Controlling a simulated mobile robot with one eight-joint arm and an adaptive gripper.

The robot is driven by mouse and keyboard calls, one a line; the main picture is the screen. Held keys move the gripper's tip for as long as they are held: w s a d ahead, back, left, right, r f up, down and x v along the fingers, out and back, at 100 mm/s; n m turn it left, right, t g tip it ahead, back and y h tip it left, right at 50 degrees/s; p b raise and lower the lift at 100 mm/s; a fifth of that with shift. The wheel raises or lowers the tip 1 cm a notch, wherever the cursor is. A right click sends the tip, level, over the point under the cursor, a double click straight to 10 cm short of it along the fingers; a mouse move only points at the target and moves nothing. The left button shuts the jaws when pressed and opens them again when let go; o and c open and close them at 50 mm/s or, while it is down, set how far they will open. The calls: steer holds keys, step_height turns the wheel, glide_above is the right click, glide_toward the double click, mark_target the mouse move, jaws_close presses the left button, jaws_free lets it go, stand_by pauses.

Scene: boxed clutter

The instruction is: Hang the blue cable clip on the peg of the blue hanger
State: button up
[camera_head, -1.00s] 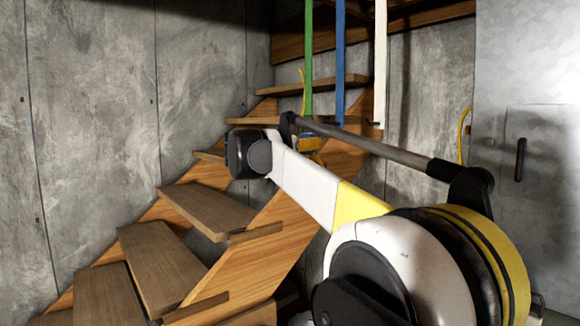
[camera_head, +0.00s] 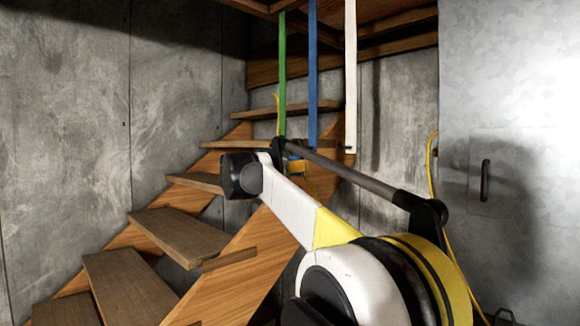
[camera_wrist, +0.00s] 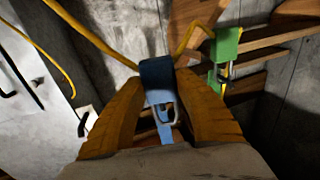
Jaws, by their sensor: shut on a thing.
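My gripper (camera_wrist: 160,118) has two orange fingers, shut on the blue cable clip (camera_wrist: 157,75) in the wrist view. The clip has a metal loop at its lower end and a yellow cable at it. Behind the loop, a blue strip (camera_wrist: 164,133) looks like the end of the blue hanger. I cannot tell whether the loop is around the peg; no blue peg shows clearly. In the head view, the blue hanger (camera_head: 312,70) hangs between two others, and my gripper (camera_head: 299,166) is just below its lower end, partly hidden by my arm.
A green hanger (camera_head: 282,70) is to the left and a white hanger (camera_head: 350,75) to the right. A green clip (camera_wrist: 224,48) with yellow cable shows in the wrist view. Wooden stairs (camera_head: 180,222) are at left, a grey cabinet (camera_head: 515,160) with a black handle at right.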

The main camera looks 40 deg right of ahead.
steer(key=shift+w+d+f, duration=0.1)
steer(key=shift+d+f, duration=0.1)
steer(key=shift+d, duration=0.55)
steer(key=shift+d+f, duration=0.2)
steer(key=shift+d, duration=0.6)
steer(key=shift+w+d+f, duration=0.1)
steer(key=shift+d+f, duration=0.1)
steer(key=shift+d, duration=0.55)
steer(key=o, duration=1.1)
steer(key=shift+o, duration=0.2)
steer(key=shift+a, duration=0.1)
